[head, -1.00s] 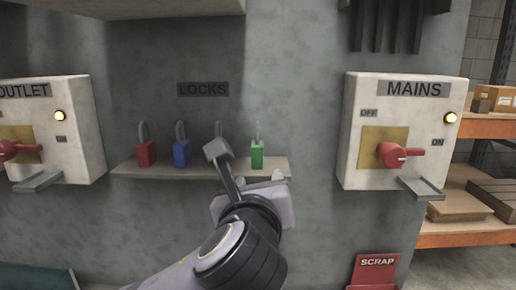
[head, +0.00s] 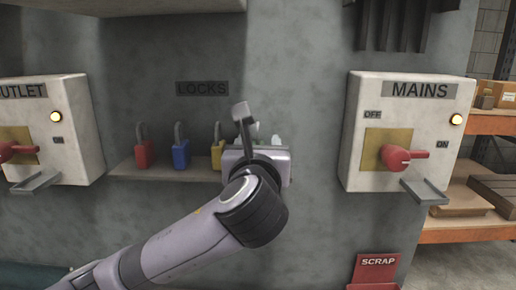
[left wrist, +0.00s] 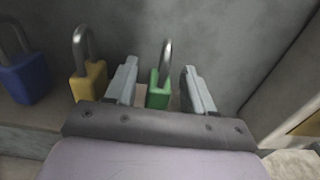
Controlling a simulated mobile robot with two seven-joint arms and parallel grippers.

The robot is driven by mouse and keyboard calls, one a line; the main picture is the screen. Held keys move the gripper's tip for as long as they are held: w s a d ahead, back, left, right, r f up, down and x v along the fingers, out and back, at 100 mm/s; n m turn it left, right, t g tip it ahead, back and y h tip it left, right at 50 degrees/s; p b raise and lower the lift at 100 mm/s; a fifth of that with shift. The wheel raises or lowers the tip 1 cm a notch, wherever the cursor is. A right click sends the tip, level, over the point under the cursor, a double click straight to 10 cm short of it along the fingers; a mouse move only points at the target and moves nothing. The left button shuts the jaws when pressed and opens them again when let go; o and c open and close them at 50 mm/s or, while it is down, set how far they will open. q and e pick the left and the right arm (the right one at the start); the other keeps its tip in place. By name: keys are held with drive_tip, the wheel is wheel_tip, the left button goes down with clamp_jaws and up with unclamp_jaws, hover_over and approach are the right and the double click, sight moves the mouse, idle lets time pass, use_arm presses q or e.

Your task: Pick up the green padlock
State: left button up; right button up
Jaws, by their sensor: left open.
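The green padlock (left wrist: 158,92) stands upright on the shelf in the left wrist view, its grey shackle pointing up. In the head view my gripper and wrist hide it. My left gripper (left wrist: 162,88) is open, one finger on each side of the green padlock in the wrist picture. Whether the fingers touch it I cannot tell. In the head view the left gripper (head: 265,138) is at the right end of the shelf, in front of the wall. My right gripper is not in view.
The shelf (head: 165,170) also holds a red padlock (head: 144,154), a blue padlock (head: 180,153) and a yellow padlock (head: 217,154); the yellow one is close left of my gripper. The OUTLET box (head: 75,120) and MAINS box (head: 350,130) flank the shelf. A red SCRAP bin (head: 375,272) is below.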

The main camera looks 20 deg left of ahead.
use_arm(q)
clamp_jaws()
drive_tip(key=shift+r, duration=0.1)
